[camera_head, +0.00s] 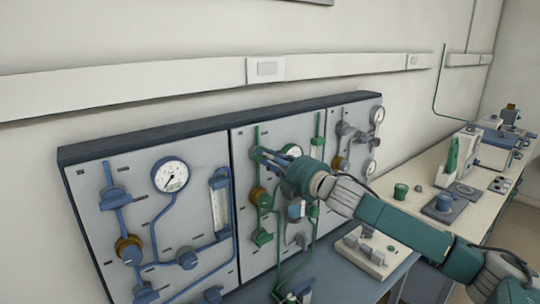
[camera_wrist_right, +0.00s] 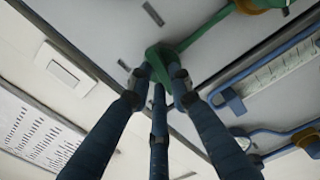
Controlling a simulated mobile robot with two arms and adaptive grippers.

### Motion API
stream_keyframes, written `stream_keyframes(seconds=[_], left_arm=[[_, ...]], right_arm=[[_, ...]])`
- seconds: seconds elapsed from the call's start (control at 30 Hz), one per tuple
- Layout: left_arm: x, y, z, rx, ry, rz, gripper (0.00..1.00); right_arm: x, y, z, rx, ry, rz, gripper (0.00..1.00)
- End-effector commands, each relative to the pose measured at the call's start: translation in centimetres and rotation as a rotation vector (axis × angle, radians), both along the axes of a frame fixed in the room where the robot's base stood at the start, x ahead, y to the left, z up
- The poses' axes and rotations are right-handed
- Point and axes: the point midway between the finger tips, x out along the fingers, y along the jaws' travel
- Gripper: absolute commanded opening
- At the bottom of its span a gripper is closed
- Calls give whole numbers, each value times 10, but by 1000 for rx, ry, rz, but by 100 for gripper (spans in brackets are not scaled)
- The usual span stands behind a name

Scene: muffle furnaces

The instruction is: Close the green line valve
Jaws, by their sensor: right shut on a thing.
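The green line (camera_head: 257,134) runs down the middle panel, with green valves and fittings along it. My right gripper (camera_head: 262,154) reaches in from the right to the upper left part of this line. In the right wrist view, its three dark blue fingers (camera_wrist_right: 160,84) are closed around a green valve handle (camera_wrist_right: 154,52), which shows between the fingertips. Lower on the line are a green knob (camera_head: 262,237) and a brass-coloured fitting (camera_head: 261,197). The gripper and forearm hide part of the middle panel, including most of its gauge. My left gripper is not in view.
The left panel carries blue pipes, a round gauge (camera_head: 170,175) and a flow tube (camera_head: 220,208). The right panel (camera_head: 350,110) has grey fittings. A bench (camera_head: 410,225) with equipment stands to the right, below my right arm.

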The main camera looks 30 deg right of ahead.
Motion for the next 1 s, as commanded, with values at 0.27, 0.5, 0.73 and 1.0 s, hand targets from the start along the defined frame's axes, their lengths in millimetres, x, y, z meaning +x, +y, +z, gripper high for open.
stream_keyframes(seconds=[0.27,0.5,0.73,1.0], left_arm=[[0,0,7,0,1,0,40],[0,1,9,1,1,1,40],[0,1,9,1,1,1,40],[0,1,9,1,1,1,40]], right_arm=[[0,1,0,-162,-11,0,0],[0,1,-2,-225,-16,0,0],[0,2,-2,-240,-17,0,0],[0,2,-2,-240,-17,0,0]])
